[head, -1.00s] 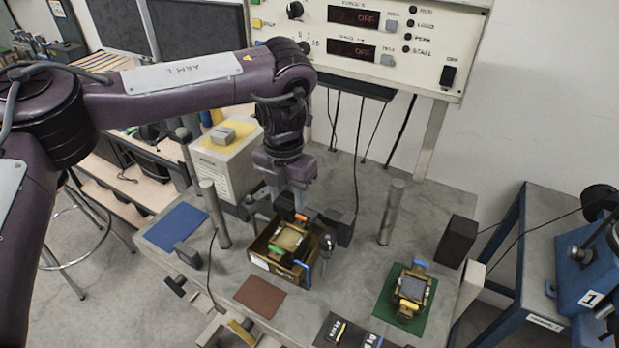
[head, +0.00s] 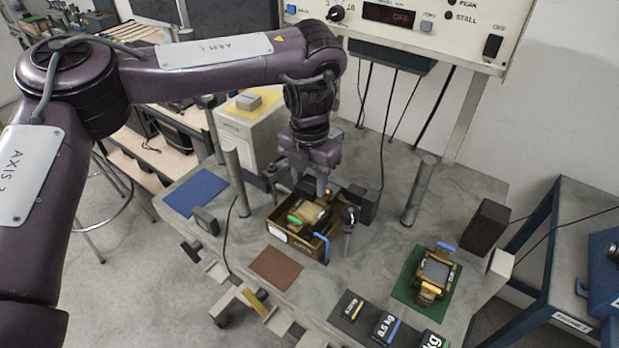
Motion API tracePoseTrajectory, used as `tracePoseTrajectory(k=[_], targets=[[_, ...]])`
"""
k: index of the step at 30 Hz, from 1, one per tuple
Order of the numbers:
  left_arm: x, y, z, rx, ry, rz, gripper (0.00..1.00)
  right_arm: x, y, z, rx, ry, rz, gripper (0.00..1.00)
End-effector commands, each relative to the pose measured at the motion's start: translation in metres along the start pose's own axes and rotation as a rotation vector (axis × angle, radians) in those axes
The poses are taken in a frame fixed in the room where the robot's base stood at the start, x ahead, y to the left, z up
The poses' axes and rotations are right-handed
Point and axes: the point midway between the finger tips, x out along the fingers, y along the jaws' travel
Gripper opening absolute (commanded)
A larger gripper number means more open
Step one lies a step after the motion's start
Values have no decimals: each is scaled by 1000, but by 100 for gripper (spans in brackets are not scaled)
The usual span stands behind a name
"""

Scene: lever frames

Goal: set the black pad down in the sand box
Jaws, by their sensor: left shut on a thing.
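The open brown box (head: 290,238), which I take as the sand box, stands on the grey bench, with a white label on its front wall. My left gripper (head: 322,196) comes down from above over it. It is shut on a small frame with a tan top, dark parts and a green end (head: 308,214), which I take as the black pad's piece. This piece is at the box's opening; whether it touches the bottom is hidden. The pad face itself cannot be made out. My right gripper is not in view.
A similar brass frame with a grey top (head: 436,271) sits on a green mat (head: 407,287). A brown mat (head: 276,265) and a blue mat (head: 196,192) lie bare. Steel posts (head: 417,192) flank the box. Black weights (head: 385,327) lie at the front.

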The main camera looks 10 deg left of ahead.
Motion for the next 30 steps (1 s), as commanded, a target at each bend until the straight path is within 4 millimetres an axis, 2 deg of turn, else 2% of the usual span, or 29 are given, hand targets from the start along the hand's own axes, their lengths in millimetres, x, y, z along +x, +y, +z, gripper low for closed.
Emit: tracePoseTrajectory(k=[23,30], targets=[[44,0,0,0,-2,0,6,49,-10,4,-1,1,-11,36],[54,0,0,0,-1,0,6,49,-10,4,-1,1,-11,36]])
